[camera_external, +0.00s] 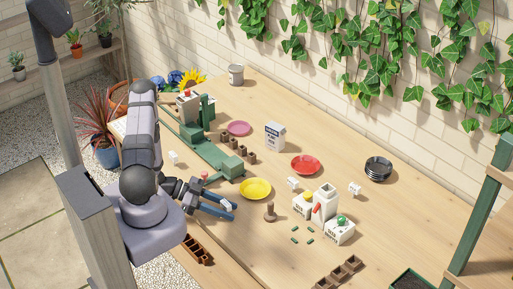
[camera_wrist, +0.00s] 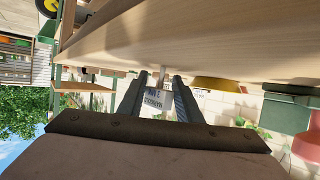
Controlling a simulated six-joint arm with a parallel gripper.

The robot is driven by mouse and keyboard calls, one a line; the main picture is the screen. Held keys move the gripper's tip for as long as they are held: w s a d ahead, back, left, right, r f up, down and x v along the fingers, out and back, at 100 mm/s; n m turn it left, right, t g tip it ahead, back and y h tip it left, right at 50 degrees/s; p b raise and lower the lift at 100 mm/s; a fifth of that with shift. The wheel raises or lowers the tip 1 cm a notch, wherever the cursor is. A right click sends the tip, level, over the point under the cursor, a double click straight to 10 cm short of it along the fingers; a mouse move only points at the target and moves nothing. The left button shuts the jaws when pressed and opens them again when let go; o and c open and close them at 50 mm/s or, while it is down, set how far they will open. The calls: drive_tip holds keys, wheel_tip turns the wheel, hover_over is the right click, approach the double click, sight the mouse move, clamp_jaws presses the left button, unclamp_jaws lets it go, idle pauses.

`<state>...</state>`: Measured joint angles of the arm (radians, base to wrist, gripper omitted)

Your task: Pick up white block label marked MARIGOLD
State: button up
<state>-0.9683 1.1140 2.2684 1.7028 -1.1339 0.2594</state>
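Small white blocks stand on the table in the external view: one at the left (camera_external: 173,157), one in the middle (camera_external: 293,183) and one at the right (camera_external: 355,189). Their lettering is too small to read, so I cannot tell which is marked MARIGOLD. My gripper (camera_external: 232,210) has its two blue fingers apart, low over the front of the table, left of a brown peg. In the wrist view, which is upside down, my gripper (camera_wrist: 155,85) is open. A white lettered object (camera_wrist: 152,99) shows between the fingers, apparently beyond them; its text is unclear.
A brown peg (camera_external: 270,212) stands just right of my gripper. A yellow saucer (camera_external: 256,188) lies behind it, and a red saucer (camera_external: 305,165) farther back. White lettered containers (camera_external: 340,232) stand to the right. Black bowls (camera_external: 378,168) are stacked at the back right. Brown pot strips (camera_external: 338,272) lie in front.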

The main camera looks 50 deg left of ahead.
sight(226, 202)
drive_tip(key=shift+r, duration=0.1)
idle(0.3)
drive_tip(key=shift+r, duration=4.95)
